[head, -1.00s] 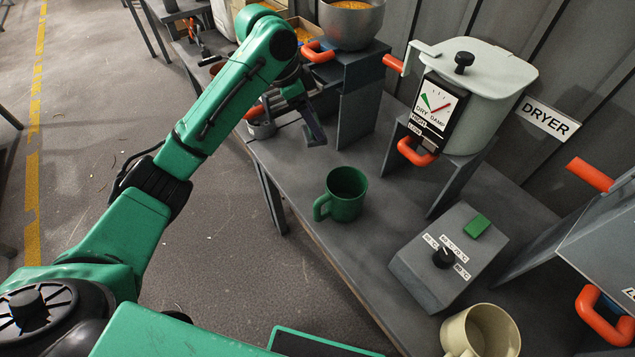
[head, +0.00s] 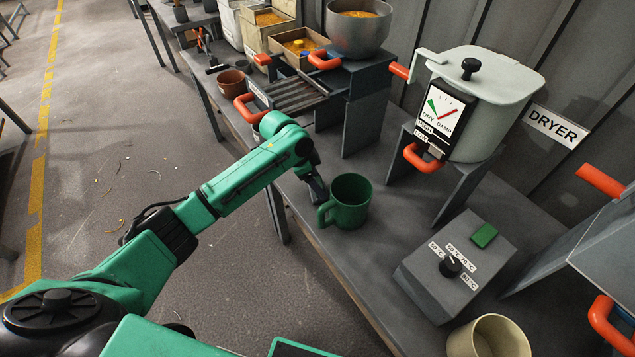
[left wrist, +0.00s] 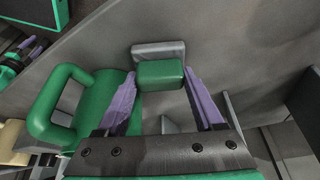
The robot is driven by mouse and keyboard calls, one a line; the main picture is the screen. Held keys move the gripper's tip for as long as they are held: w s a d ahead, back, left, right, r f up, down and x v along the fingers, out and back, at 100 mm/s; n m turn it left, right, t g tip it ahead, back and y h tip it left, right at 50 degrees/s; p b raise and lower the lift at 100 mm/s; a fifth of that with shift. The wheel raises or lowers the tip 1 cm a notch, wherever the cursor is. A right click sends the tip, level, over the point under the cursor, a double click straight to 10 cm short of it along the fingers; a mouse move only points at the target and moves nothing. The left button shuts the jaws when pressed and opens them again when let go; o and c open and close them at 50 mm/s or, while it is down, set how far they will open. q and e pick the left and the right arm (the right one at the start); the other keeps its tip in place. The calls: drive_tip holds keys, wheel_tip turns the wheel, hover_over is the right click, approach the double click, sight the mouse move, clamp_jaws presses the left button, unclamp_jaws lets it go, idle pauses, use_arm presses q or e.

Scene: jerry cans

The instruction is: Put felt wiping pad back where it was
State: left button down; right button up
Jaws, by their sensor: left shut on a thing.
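The felt wiping pad (left wrist: 160,74), a green block with a flat grey part (left wrist: 158,50) at its far side, sits between the purple fingers of my left gripper (left wrist: 159,80) in the left wrist view. The gripper is shut on it. In the head view my left gripper (head: 318,190) is low over the bench, just left of the green mug (head: 350,204) and close to its handle; the pad is hidden there. The mug also shows in the left wrist view (left wrist: 100,105), left of the fingers. I cannot tell if the pad touches the bench.
A grey control box (head: 430,280) with a knob and green top piece and a cream mug (head: 488,340) stand at the right. The dryer pot (head: 490,100) stands behind. A slatted rack (head: 300,95) and steel bowl (head: 358,35) are further back. Bench (head: 390,240) is clear around the green mug.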

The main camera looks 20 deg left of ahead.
use_arm(q)
unclamp_jaws()
drive_tip(key=p+v, duration=0.1)
drive_tip(key=v, duration=0.6)
drive_tip(key=shift+s+a+r, duration=0.1)
drive_tip(key=shift+a+r, duration=0.05)
drive_tip(key=shift+r, duration=0.1)
